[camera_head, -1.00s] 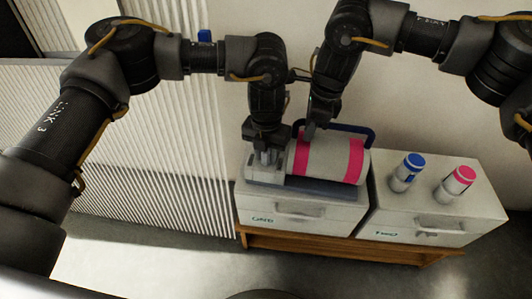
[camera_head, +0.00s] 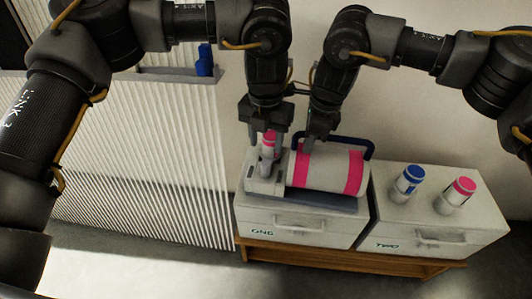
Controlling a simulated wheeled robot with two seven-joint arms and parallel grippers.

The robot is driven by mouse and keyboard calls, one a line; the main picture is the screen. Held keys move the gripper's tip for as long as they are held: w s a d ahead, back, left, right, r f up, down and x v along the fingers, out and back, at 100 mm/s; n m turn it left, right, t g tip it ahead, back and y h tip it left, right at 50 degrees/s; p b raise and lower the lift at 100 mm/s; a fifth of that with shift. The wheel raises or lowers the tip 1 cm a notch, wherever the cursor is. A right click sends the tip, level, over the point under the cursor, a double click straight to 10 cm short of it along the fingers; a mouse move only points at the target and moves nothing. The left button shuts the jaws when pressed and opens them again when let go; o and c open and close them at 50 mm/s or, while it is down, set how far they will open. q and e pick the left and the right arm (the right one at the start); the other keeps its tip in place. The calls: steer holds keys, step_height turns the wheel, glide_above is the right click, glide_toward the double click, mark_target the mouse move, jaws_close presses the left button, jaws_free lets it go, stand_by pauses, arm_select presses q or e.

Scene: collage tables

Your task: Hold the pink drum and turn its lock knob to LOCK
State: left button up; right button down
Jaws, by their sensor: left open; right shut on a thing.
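The pink drum (camera_head: 328,168), white with two pink bands, lies on its side in a grey cradle (camera_head: 330,202) on the left cabinet. A pink-topped white knob or cylinder (camera_head: 268,145) stands upright on the grey block at the drum's left end; its lock marking is too small to read. My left gripper (camera_head: 266,132) is open, pointing down around the top of this piece; contact cannot be told. My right gripper (camera_head: 310,142) is shut at the left end of the drum's blue handle (camera_head: 345,137); its fingertips are partly hidden.
The right cabinet (camera_head: 480,212) carries a blue-capped bottle (camera_head: 408,180) and a pink-capped bottle (camera_head: 455,195). Both cabinets stand on a wooden bench (camera_head: 350,262). A ribbed white panel (camera_head: 140,165) stands at left, with a blue piece (camera_head: 205,60) on its top ledge.

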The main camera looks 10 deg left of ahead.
arm_select(q)
step_height(320, 180, up, 2)
steer(key=shift+r, duration=0.1)
arm_select(e)
steer(key=c, duration=1.3)
jaws_free()
steer(key=r, duration=0.3)
steer(key=d+r+p, duration=0.1)
steer(key=r, duration=0.3)
steer(key=r+p, duration=0.1)
steer(key=r, duration=0.2)
steer(key=shift+d+r, duration=0.3)
steer(key=shift+r, duration=0.1)
arm_select(q)
step_height(320, 180, up, 2)
steer(key=shift+r, duration=0.25)
arm_select(e)
steer(key=shift+f, duration=0.1)
